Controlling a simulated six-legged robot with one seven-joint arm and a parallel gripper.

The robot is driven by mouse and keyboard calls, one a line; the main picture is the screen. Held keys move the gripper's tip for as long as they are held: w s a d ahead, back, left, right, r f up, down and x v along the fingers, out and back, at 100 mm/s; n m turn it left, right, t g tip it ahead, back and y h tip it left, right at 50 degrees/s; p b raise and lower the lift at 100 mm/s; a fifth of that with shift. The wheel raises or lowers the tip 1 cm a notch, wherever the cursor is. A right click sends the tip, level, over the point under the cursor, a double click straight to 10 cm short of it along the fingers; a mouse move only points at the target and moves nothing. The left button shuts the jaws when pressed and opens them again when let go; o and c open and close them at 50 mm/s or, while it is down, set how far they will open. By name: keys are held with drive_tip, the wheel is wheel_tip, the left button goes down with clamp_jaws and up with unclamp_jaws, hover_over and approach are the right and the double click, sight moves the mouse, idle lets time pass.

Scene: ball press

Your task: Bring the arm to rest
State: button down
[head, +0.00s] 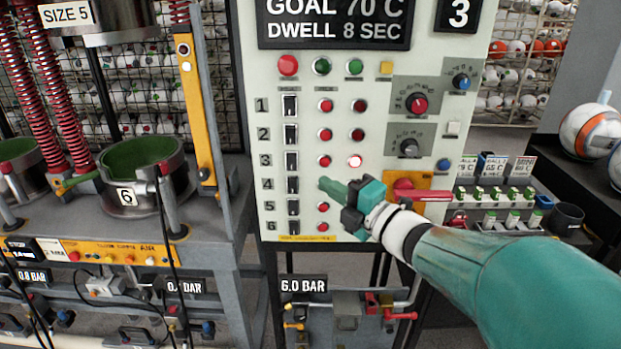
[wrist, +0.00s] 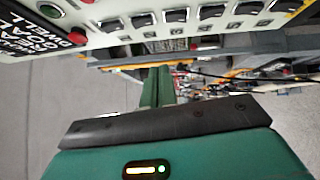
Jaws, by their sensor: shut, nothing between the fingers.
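My gripper (head: 328,186) is at the end of my teal arm, in front of the lower part of the pale control panel (head: 265,222) in the head view. Its fingers point left, near the switch rows marked 4 and 5. In the wrist view my gripper (wrist: 158,75) shows its green fingers together, with nothing between them. The panel's switch row runs along the top of that view. I cannot tell whether the fingertips touch the panel. The light beside row 3 (head: 355,161) is lit bright; the others look dark.
A press with a cup marked 6 (head: 127,196) stands left of the panel. A red-handled switch (head: 420,194) on a yellow plate is close by my wrist. Right are a rack of small labelled items (head: 495,195) and a shelf with balls (head: 590,130).

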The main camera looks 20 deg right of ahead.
idle(0.3)
drive_tip(key=s+d+f+m+g+h, duration=0.2)
drive_tip(key=s+d+m+g+h, duration=0.15)
drive_tip(key=m+h, duration=1)
drive_tip(key=s+a+f+m+g+y, duration=0.2)
drive_tip(key=s+a+f+m+g, duration=0.1)
drive_tip(key=s, duration=0.4)
drive_tip(key=s+a+f+m+g+y, duration=0.3)
drive_tip(key=s+a+f+m+g, duration=0.1)
drive_tip(key=s+m, duration=0.4)
drive_tip(key=shift+a+f+g, duration=0.25)
drive_tip(key=shift+a+g, duration=0.2)
drive_tip(key=shift+a, duration=0.3)
drive_tip(key=shift+w+r, duration=0.1)
